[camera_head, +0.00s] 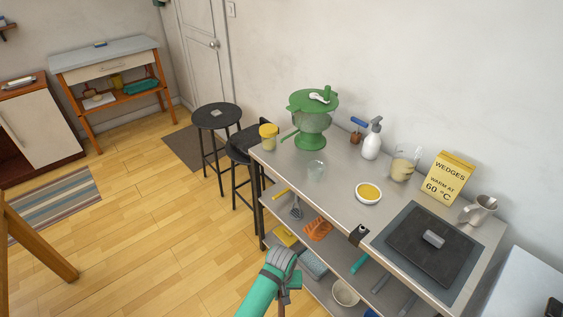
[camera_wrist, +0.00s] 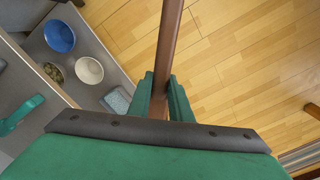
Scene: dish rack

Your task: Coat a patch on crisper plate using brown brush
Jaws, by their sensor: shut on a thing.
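My gripper (camera_wrist: 168,95) is shut on a brown stick-like handle (camera_wrist: 172,40), which I take to be the brown brush; its bristles are not in view. In the head view my gripper (camera_head: 286,277) is in front of the counter, over the floor, apart from the counter top. A dark square slab (camera_head: 420,262), likely the crisper plate, lies on a grey mat at the counter's right end, with a small grey block (camera_head: 433,239) on it. A white bowl with yellow contents (camera_head: 369,192) stands left of the slab.
A black object (camera_head: 358,235) sits at the front edge. Lower shelves hold bowls and utensils.

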